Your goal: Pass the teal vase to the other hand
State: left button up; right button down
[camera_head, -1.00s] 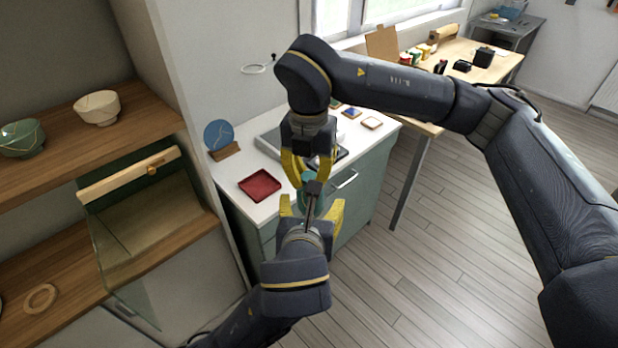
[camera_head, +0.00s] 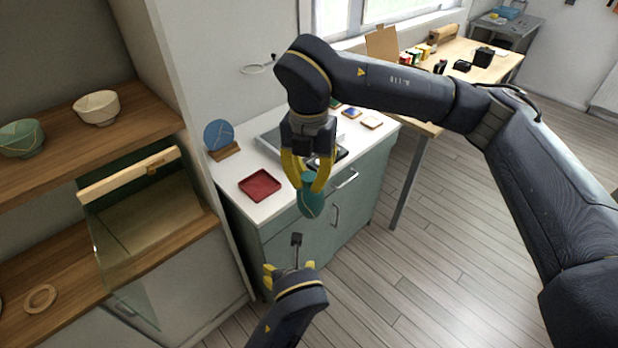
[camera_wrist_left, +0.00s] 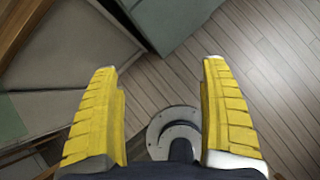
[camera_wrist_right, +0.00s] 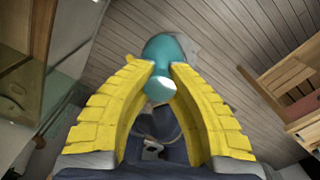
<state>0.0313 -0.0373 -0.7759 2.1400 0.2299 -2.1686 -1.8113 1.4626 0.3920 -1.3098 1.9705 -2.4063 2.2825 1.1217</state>
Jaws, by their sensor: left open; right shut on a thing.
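The teal vase (camera_head: 311,203) hangs in the air in front of the counter in the head view. My right gripper (camera_head: 309,180) is shut on its upper part from above. In the right wrist view the vase (camera_wrist_right: 168,58) sits between the yellow fingertips (camera_wrist_right: 165,75). My left gripper (camera_head: 288,270) is below and a little left of the vase, clear of it and partly hidden by its own wrist. In the left wrist view its fingers (camera_wrist_left: 160,75) are wide apart with only floor and furniture beyond them.
A white-topped green counter (camera_head: 237,204) stands behind, with a red tray (camera_head: 260,185) and a blue disc on a stand (camera_head: 219,136). Wooden shelves at left hold a cream bowl (camera_head: 97,108) and a green bowl (camera_head: 21,139). The floor (camera_head: 450,270) at right is open.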

pick_arm(q)
jog(key=s+a+f+n+g, duration=0.2)
jog(key=s+a+f+n, duration=0.15)
jog(key=f, duration=0.75)
jog(key=s+a+f+n+g+y, duration=0.1)
jog(key=s+a+f+n+g, duration=0.25)
jog(key=f, duration=0.85)
jog(key=s+a+f+n, duration=0.2)
jog(key=s+a+f, duration=0.35)
jog(key=f, duration=0.55)
jog(key=s+a+f+n+h, duration=0.1)
jog(key=s+a+f+n, duration=0.5)
jog(key=s+f+n, duration=0.4)
jog(key=s+a+f+n+h, duration=0.1)
jog(key=s+a+f+n, duration=0.5)
jog(key=s+f+n, duration=0.4)
jog(key=s+n, duration=0.3)
jog(key=s, duration=0.3)
jog(key=shift+f, duration=0.25)
